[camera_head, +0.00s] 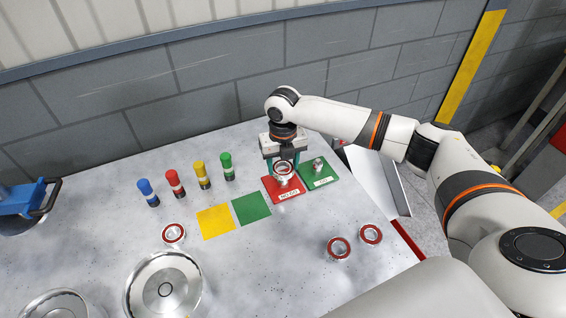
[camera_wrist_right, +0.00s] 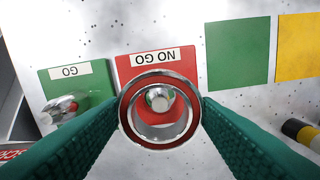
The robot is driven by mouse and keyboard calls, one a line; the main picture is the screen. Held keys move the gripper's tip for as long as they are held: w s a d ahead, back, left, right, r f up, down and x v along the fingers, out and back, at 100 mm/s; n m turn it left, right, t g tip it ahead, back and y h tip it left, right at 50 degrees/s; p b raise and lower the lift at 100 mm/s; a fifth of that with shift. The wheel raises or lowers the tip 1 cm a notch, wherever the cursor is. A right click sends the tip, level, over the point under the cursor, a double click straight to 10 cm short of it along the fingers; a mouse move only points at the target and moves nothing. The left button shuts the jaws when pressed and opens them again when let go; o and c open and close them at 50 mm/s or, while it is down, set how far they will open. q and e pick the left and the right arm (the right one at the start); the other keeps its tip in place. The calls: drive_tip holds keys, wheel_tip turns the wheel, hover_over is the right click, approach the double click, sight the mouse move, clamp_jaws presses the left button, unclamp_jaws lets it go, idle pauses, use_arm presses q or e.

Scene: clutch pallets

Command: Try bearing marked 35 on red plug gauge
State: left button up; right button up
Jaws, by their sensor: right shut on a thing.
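My right gripper (camera_head: 283,163) is shut on a bearing (camera_head: 283,171), a silver ring with a red seal. In the right wrist view the gripper (camera_wrist_right: 160,112) has its green fingers on both sides of the bearing (camera_wrist_right: 160,134). The bearing is over the red NO GO gauge (camera_head: 288,194), and the metal plug (camera_wrist_right: 160,97) shows through its bore. I cannot tell whether the bearing is above the plug or around it. No number is readable on it. The green GO gauge (camera_head: 324,182) stands beside the red one. My left gripper is not in view.
Loose bearings lie at the left (camera_head: 173,234) and front right (camera_head: 339,250), (camera_head: 371,235). A yellow square (camera_head: 215,221) and a green square (camera_head: 251,208) are bare. Several coloured cylinders (camera_head: 175,184) stand behind. Large metal discs (camera_head: 163,288) lie in front. A wall is behind.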

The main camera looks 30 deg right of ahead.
drive_tip(key=shift+p, duration=0.7)
idle(0.6)
drive_tip(key=shift+f, duration=0.45)
idle(0.7)
drive_tip(key=o, duration=1.6)
drive_tip(key=shift+r, duration=0.1)
wheel_tip(320, 180, up, 9)
drive_tip(key=p, duration=0.8)
drive_tip(key=shift+p, duration=0.35)
